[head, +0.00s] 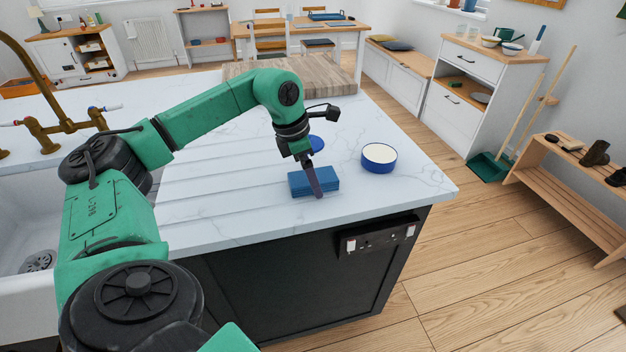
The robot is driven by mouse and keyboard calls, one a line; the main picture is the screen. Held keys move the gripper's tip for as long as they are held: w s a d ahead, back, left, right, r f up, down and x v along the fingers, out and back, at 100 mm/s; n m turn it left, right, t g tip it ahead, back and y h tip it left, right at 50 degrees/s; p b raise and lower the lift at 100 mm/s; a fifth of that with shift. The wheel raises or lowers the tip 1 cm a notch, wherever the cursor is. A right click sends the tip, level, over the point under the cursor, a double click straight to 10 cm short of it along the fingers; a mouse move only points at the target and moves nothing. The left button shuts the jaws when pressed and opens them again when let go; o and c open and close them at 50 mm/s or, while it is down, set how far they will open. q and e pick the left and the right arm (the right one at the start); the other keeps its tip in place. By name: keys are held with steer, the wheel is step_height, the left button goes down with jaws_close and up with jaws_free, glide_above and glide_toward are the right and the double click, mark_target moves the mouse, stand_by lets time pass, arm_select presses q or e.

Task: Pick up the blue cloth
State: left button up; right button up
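The blue cloth (327,186) lies as a folded, flat block on the white marbled worktop, near its front edge. My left gripper (314,181) points down at the cloth. One dark finger shows in front of the cloth's middle, and its tip reaches about the cloth's front lower edge. The other finger is hidden, so I cannot tell how far the fingers are apart or whether they touch the cloth. My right gripper is not in view.
A round blue container with a cream top (379,157) stands right of the cloth. A small blue round thing (316,143) is partly hidden behind my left gripper. A wooden board (300,76) lies at the back. A brass tap (62,128) and sink are at the left.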

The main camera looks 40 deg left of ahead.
arm_select(q)
steer(key=c, duration=1.3)
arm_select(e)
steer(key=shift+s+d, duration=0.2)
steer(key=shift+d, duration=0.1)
arm_select(q)
steer(key=shift+r, duration=0.1)
step_height(320, 180, up, 20)
steer(key=p, duration=0.4)
steer(key=shift+p, duration=0.35)
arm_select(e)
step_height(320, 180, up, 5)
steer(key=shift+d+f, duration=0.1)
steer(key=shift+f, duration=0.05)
